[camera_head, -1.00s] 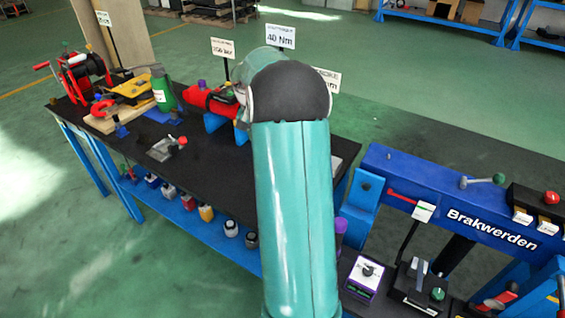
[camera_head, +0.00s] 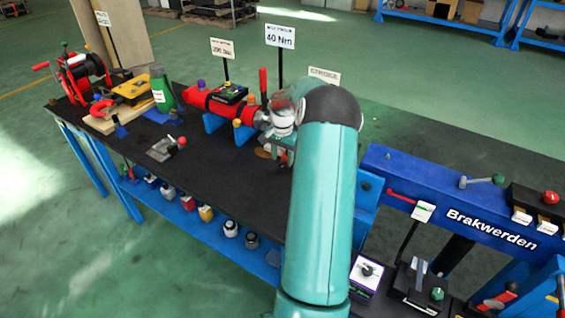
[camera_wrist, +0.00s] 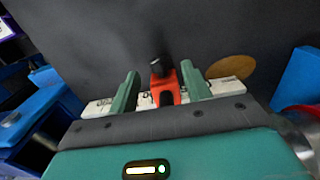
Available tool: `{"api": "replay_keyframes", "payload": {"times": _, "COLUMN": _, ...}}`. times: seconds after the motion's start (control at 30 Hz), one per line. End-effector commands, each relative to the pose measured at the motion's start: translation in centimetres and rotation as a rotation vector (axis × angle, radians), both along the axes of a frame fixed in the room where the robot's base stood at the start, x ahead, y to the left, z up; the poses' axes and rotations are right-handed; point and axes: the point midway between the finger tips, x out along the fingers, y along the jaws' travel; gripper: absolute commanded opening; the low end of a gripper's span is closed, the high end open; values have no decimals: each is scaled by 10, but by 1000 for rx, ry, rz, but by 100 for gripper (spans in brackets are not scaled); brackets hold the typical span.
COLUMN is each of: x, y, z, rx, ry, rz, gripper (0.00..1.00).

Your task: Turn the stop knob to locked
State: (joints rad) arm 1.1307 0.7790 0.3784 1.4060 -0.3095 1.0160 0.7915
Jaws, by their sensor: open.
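In the wrist view my gripper (camera_wrist: 160,83) is open, with one green finger on each side of a small red bracket (camera_wrist: 166,87) topped by a black knob (camera_wrist: 158,66). The bracket sits by a white labelled strip (camera_wrist: 228,87), which runs behind the fingers; its lettering is mostly hidden. I cannot tell whether this is the stop knob, which way it is set, or whether the fingers touch it. In the head view my gripper (camera_head: 284,146) is low over the right part of the black bench top (camera_head: 215,180), and my arm hides what lies beneath.
A red cylinder (camera_head: 210,103) on blue supports stands left of my gripper, with sign posts behind. A clamp (camera_head: 166,147) lies farther left. A blue beam (camera_head: 450,205) stands right. In the wrist view, a brass disc (camera_wrist: 232,67) and blue block (camera_wrist: 298,80) are close right.

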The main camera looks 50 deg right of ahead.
Motion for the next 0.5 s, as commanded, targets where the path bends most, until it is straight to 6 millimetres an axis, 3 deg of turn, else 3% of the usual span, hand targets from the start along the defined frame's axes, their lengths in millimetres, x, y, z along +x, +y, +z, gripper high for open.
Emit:
{"api": "replay_keyframes", "payload": {"times": 0.2, "x": 0, "y": 0, "z": -27, "rx": 0, "ry": 0, "rz": 1, "gripper": 48}}
{"api": "replay_keyframes", "payload": {"times": 0.5, "x": 0, "y": 0, "z": -31, "rx": -1, "ry": -1, "rz": 1, "gripper": 48}}
